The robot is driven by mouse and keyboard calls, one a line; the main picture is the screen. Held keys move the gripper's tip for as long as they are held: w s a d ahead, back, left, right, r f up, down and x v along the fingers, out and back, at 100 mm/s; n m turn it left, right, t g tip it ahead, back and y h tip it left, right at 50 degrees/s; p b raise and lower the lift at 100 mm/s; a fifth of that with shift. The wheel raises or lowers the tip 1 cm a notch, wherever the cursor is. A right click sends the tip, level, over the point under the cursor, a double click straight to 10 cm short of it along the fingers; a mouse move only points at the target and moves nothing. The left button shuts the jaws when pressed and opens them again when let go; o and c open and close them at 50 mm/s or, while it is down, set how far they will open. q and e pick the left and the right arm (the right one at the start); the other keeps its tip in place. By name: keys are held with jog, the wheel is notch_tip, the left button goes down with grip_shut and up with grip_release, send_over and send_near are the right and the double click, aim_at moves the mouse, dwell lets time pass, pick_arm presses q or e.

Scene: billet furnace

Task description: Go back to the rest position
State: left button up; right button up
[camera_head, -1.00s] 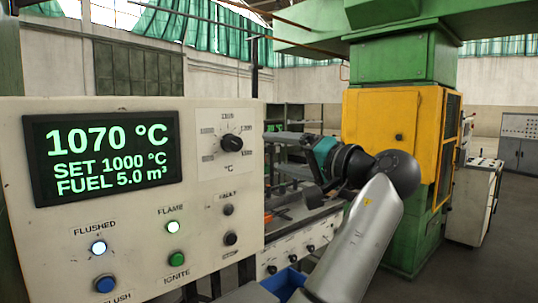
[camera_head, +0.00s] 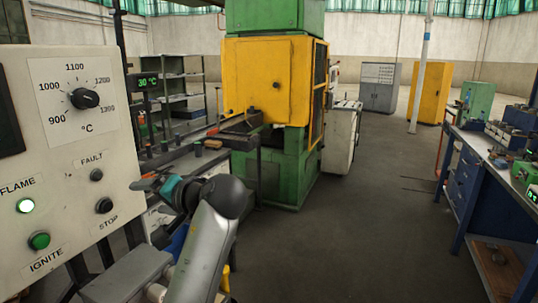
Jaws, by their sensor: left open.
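My left arm rises from the bottom of the head view and bends at a dark joint. Its left gripper (camera_head: 146,185) points left, close to the right edge of the white control panel (camera_head: 60,150). The gripper is small in the picture and appears empty; whether it touches the panel cannot be told. The panel carries a black temperature knob (camera_head: 85,98), a lit FLAME lamp (camera_head: 25,205), a green IGNITE button (camera_head: 39,240), and dark FAULT (camera_head: 96,174) and STOP (camera_head: 104,205) fittings. My right gripper is not in view.
A green and yellow machine (camera_head: 268,80) stands behind a bench on the left. A blue workbench (camera_head: 470,185) with tools stands at right. Cabinets (camera_head: 381,86) stand at the back. The grey floor (camera_head: 350,220) between is open.

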pick_arm(q)
jog(key=s+d+f+h, duration=0.15)
jog(key=s+f, duration=0.25)
jog(key=f, duration=0.4)
jog(key=s+f+m+g+h, duration=0.1)
jog(key=s+f+h, duration=0.2)
jog(key=s+f, duration=0.3)
jog(key=s+f+h, duration=0.2)
jog(key=s+f, duration=0.1)
jog(key=f, duration=0.6)
jog(key=s+d+f+g+h, duration=0.2)
jog(key=s+d+f+h, duration=0.15)
jog(key=s, duration=0.65)
jog(key=s+d+f+g+h, duration=0.1)
jog(key=s+d+f+h, duration=0.2)
jog(key=s, duration=0.7)
notch_tip(320, 180, down, 24)
jog(key=s+g+b, duration=0.1)
jog(key=b, duration=0.2)
jog(key=s+a+f+g+y+b, duration=0.1)
jog(key=s+a+f+b, duration=0.1)
jog(key=s+f, duration=1.4)
jog(key=shift+a+f+m+g, duration=0.3)
jog(key=shift+a+f+g, duration=0.1)
jog(key=shift+a, duration=0.15)
